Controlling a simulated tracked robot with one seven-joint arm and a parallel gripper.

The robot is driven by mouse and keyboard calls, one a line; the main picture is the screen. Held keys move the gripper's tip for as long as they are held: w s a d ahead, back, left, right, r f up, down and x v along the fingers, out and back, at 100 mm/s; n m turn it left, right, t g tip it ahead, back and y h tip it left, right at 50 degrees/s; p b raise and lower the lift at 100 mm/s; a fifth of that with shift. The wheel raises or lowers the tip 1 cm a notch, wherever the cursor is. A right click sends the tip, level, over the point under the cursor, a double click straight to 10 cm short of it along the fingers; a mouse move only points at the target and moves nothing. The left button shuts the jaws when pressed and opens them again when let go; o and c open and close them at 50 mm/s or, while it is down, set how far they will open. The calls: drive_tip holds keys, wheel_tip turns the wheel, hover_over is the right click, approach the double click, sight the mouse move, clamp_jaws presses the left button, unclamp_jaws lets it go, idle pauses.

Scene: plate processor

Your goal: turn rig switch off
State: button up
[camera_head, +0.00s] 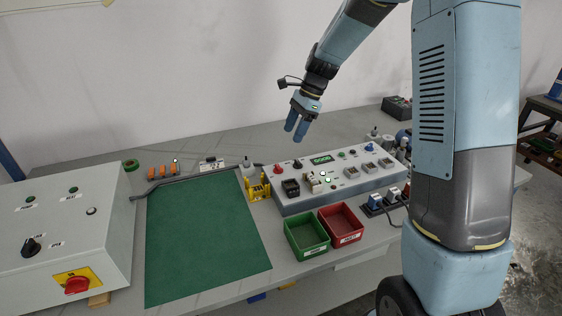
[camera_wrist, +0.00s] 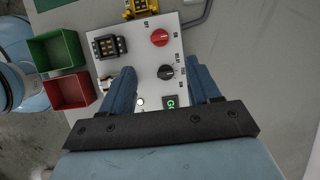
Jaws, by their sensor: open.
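A grey control panel (camera_head: 330,194) on the table carries several knobs, buttons and a green display. At its left end sit a red rotary knob (camera_head: 278,169) and a black rotary knob (camera_head: 297,163). The wrist view shows the red knob (camera_wrist: 160,38) and the black knob (camera_wrist: 165,72) from above. Their labels are too small to read, so I cannot tell which is the rig switch. My gripper (camera_head: 297,130) hangs above the panel, open and empty, pointing down. In the wrist view my gripper (camera_wrist: 163,70) has its fingertips either side of the black knob, apparently above it.
A green bin (camera_head: 306,251) and a red bin (camera_head: 342,240) stand in front of the panel. A yellow holder (camera_head: 257,187) is at its left end. A green mat (camera_head: 200,240) lies clear. A grey box (camera_head: 60,235) at left has a black knob and a red switch.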

sight(279, 166)
drive_tip(key=x, duration=1.1)
drive_tip(key=shift+a+f, duration=0.1)
drive_tip(key=shift+f, duration=0.3)
drive_tip(key=shift+c, duration=0.3)
drive_tip(key=c, duration=1)
